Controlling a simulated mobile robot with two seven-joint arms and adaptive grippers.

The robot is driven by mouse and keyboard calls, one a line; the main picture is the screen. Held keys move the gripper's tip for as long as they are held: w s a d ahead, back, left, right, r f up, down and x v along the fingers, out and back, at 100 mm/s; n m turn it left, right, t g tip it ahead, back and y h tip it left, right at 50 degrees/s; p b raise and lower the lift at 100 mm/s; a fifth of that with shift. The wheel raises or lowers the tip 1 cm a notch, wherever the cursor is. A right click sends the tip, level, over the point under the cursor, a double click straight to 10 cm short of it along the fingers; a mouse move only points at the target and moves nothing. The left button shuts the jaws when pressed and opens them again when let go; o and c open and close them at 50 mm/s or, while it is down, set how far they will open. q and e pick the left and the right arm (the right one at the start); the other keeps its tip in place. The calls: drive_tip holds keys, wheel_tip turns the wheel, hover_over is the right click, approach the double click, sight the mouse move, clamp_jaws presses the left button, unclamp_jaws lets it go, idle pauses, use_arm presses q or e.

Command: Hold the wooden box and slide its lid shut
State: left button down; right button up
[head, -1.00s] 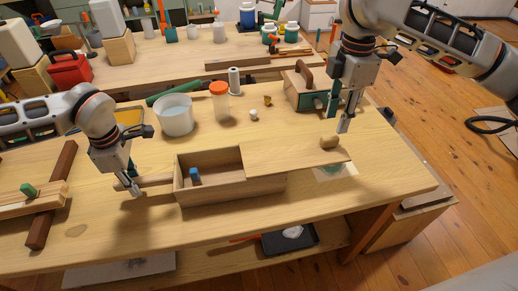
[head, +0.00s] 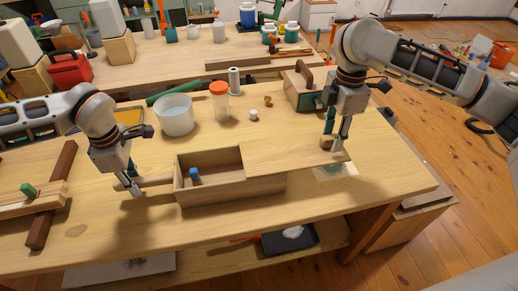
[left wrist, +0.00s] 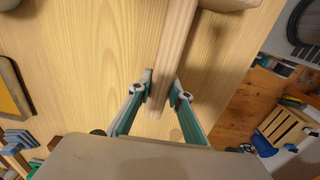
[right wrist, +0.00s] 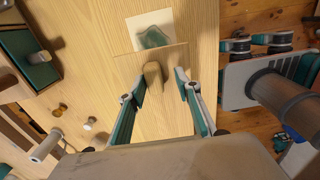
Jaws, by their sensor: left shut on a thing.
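The wooden box (head: 225,193) sits on the workbench with its left part open; a small blue object (head: 194,175) is inside. Its flat lid (head: 285,155) covers the right part and sticks out past the box's right end. A bar-like handle (head: 155,182) points left from the box. My left gripper (head: 132,188) is shut on this handle (left wrist: 178,55); its fingers flank the bar in the left wrist view. My right gripper (head: 335,147) is at the lid's right end. In the right wrist view its open fingers stand on both sides of the lid's wooden knob (right wrist: 152,75), with gaps.
Behind the box stand a white bucket (head: 174,115), an orange-lidded jar (head: 220,102) and a toolbox-like case (head: 301,90). A pale square with a green patch (right wrist: 151,33) lies by the lid's end. Wooden bars (head: 52,195) lie at left. The bench front is clear.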

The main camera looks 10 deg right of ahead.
sight(311, 151)
drive_tip(key=shift+f, duration=0.8)
drive_tip(key=c, duration=0.9)
drive_tip(key=shift+a, duration=0.1)
drive_tip(key=shift+a, duration=2.65)
